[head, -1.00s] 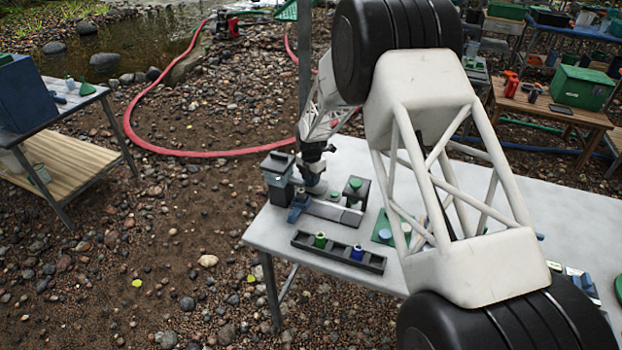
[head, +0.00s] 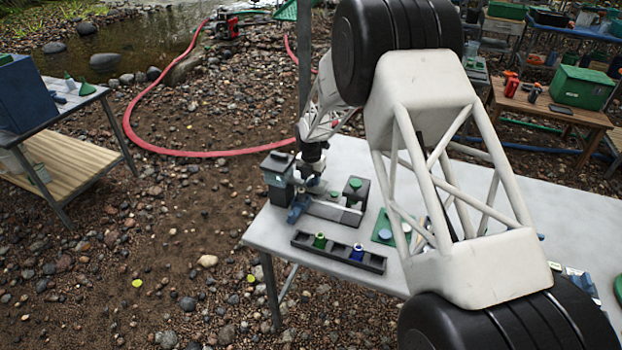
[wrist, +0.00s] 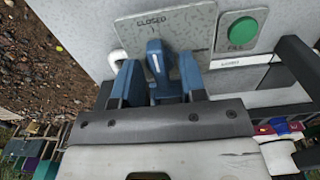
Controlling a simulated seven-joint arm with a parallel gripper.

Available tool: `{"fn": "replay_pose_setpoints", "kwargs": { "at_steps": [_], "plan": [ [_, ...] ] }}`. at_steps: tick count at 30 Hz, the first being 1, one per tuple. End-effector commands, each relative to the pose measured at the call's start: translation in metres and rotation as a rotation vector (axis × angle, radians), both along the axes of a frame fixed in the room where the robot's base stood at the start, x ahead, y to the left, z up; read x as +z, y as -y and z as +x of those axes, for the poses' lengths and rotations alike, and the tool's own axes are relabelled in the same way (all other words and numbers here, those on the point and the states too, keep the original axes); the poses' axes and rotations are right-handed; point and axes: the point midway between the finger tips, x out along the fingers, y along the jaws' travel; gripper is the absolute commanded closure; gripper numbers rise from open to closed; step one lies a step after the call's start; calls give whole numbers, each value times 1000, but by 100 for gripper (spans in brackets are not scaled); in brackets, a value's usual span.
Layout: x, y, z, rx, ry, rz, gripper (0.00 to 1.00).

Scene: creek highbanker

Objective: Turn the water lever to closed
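The water lever (wrist: 156,62) is a blue handle with a white stripe, seen in the wrist view in front of a grey plate (wrist: 193,22) marked CLOSED. Its striped end points toward that word. My gripper (wrist: 157,80) has its two blue fingers on either side of the lever. Whether both fingers press on it is unclear. In the head view my gripper (head: 309,181) is low over the fixture at the table's left end, and the lever is too small to make out surely.
A green round button (wrist: 242,31) sits right of the plate. In the head view a dark rack (head: 337,254) with a green and a blue piece lies in front on the white table (head: 268,229). A dark box-like post (head: 277,178) stands close left of my gripper.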

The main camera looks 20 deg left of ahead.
Motion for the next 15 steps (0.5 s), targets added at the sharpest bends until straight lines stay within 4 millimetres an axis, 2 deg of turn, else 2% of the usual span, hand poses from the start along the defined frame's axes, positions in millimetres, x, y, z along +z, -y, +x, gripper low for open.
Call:
{"fn": "replay_pose_setpoints", "kwargs": {
  "at_steps": [9, 15],
  "plan": [
    [1, 0, 0, 0, 0, 0, 62],
    [10, 0, 0, 0, 1, 0, 62]
  ]
}}
